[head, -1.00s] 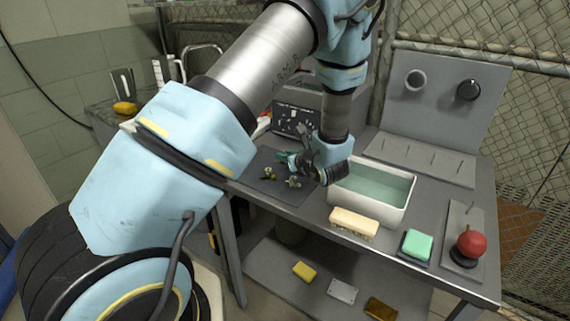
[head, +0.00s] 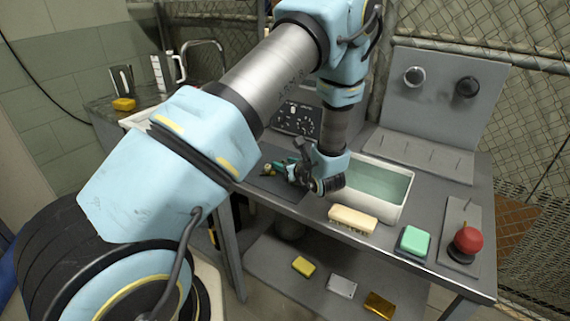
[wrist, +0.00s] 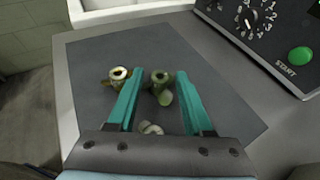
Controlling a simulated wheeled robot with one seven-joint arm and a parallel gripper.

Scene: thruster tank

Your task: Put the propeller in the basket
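Several small brass-green pieces lie on a dark mat (wrist: 90,60). One with a round hub (wrist: 120,74) is just left of my left finger's tip. Another hub piece (wrist: 160,78) shows between the fingertips, and a paler piece (wrist: 151,128) lies nearer the palm. I cannot tell for certain which is the propeller. My gripper (wrist: 157,82) has teal fingers, is open and empty, and points down at the mat; it also shows in the head view (head: 288,168). A white-rimmed container (wrist: 125,12) at the wrist view's top edge may be the basket; only its near side shows.
A control panel (wrist: 268,30) stands behind the mat. A white water tank (head: 385,190) is right of my gripper. A cream sponge (head: 353,218), a green block (head: 414,241) and a red knob (head: 468,238) line the front edge.

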